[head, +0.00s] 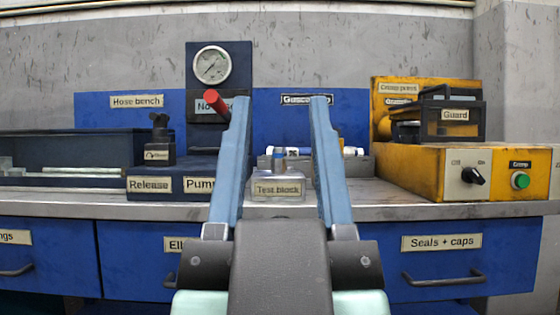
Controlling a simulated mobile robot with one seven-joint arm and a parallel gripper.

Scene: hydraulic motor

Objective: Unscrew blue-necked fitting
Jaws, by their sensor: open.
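From this view I cannot tell how far the fingers are from the fitting in depth. The lower part of the fitting is small and hard to make out.
Behind the test block lies a white tube with blue bands (310,151). A pump unit with a gauge (212,65) and red-handled lever (217,90) stands left. A yellow crimp machine (425,172) stands right. Drawers (470,240) line the bench front (390,212).

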